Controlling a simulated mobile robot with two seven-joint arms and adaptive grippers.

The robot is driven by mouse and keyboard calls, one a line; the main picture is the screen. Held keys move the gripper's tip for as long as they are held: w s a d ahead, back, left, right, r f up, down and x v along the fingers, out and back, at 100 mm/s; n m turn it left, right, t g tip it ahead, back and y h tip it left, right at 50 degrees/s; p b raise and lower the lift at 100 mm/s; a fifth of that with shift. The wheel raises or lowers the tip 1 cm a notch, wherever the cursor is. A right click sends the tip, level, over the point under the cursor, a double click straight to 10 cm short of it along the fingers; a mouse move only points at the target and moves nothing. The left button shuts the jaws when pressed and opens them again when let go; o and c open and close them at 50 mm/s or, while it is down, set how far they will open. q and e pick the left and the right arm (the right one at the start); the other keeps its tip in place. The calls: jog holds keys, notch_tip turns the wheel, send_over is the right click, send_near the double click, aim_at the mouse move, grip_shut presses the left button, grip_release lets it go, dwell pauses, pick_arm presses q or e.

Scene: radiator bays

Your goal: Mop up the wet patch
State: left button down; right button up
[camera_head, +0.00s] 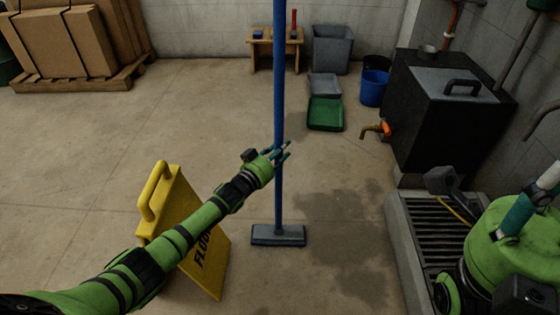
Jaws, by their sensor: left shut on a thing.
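A mop with a long blue handle (278,95) stands upright in the middle of the view. Its flat grey-blue head (278,236) rests on the floor. My left gripper (279,156) is shut on the handle, a little below its middle. The wet patch (345,235) is a dark, irregular stain on the concrete to the right of the mop. The mop head lies at its left side. Part of my right arm shows at the right edge, but I cannot make out its gripper's fingers clearly.
A yellow floor sign (185,225) stands left of the mop, behind my left arm. A grated drain (432,240) and a black tank (440,105) with an orange-handled tap stand at right. Green (325,113) and grey trays and a blue bucket (374,87) lie farther back.

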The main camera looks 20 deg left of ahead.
pick_arm(q)
jog(key=shift+w+a, duration=0.15)
jog(key=shift+w, duration=0.35)
jog(key=w+b, duration=0.2)
jog(key=b, duration=0.1)
jog(key=shift+w+a, duration=0.25)
jog(key=shift+a, duration=0.05)
jog(key=shift+w+a+r+b, duration=0.1)
jog(key=shift+w+a+b, duration=0.05)
jog(key=shift+w+b, duration=0.7)
jog(key=shift+s, duration=0.1)
notch_tip(320, 180, up, 7)
jog(key=p, duration=0.6)
jog(key=shift+p, duration=0.3)
